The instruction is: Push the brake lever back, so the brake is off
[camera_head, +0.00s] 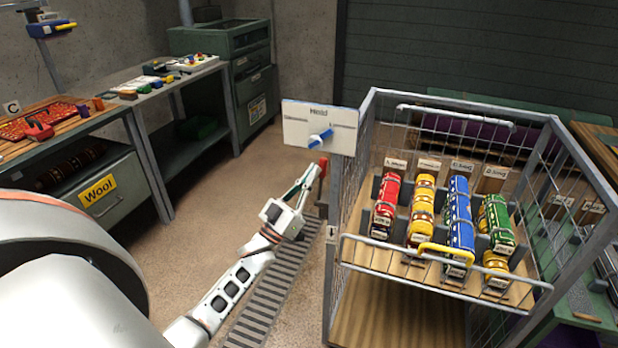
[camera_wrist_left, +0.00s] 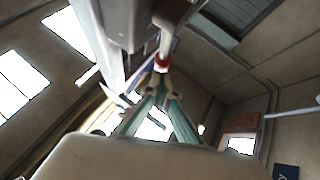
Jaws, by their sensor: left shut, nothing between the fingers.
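The brake lever (camera_head: 323,167) shows as a short red grip beside the near left post of the wire cart (camera_head: 337,220). Its lower part is dark and partly hidden. My left gripper (camera_head: 316,170) reaches up from the lower left, its slim greenish fingers shut and empty. Its tips are right by the left side of the red grip; I cannot tell if they touch. In the left wrist view the fingers (camera_wrist_left: 160,78) come together just below a small red piece (camera_wrist_left: 161,63), seemingly the lever. My right gripper is not in view.
A white sign (camera_head: 300,116) with a blue pointer hangs at the cart's corner above my gripper. The cart holds red, yellow, blue and green rolls (camera_head: 458,215). A floor grate (camera_head: 272,295) lies under my arm. Benches stand at left; the floor between is clear.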

